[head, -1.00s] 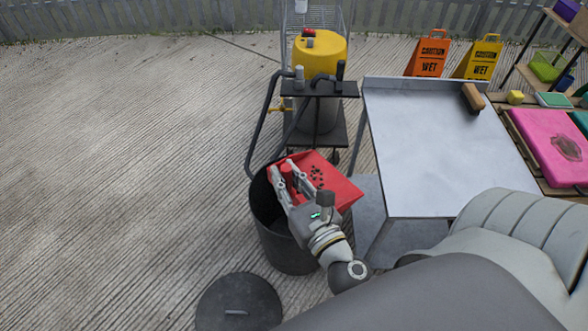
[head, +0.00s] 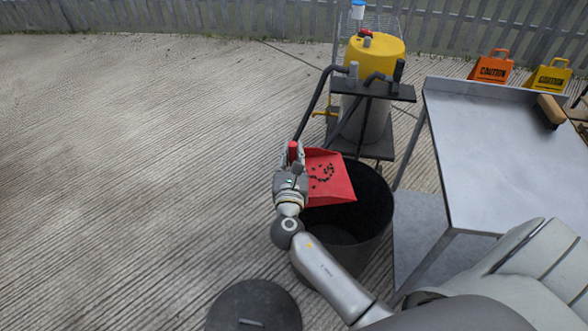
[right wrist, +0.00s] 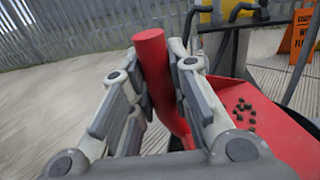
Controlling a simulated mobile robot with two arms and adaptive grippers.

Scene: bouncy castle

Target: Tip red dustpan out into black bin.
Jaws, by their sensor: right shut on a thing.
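The red dustpan (head: 335,190) is held over the back left part of the open black bin (head: 372,212). Several small dark bits lie on its pan, which looks about level. My right gripper (head: 291,160) is shut on the dustpan's handle, at the bin's left side. In the right wrist view the red handle (right wrist: 152,62) stands between the two fingers, and the pan (right wrist: 285,135) with the dark bits shows at the right. The bin's inside is dark. My left gripper is not in view.
A round black lid (head: 255,305) lies on the ground in front of the bin. A metal table (head: 490,150) stands to the right, with a brush (head: 551,108) on it. A cart with a yellow-topped drum (head: 375,50) stands behind the bin. The ground at left is clear.

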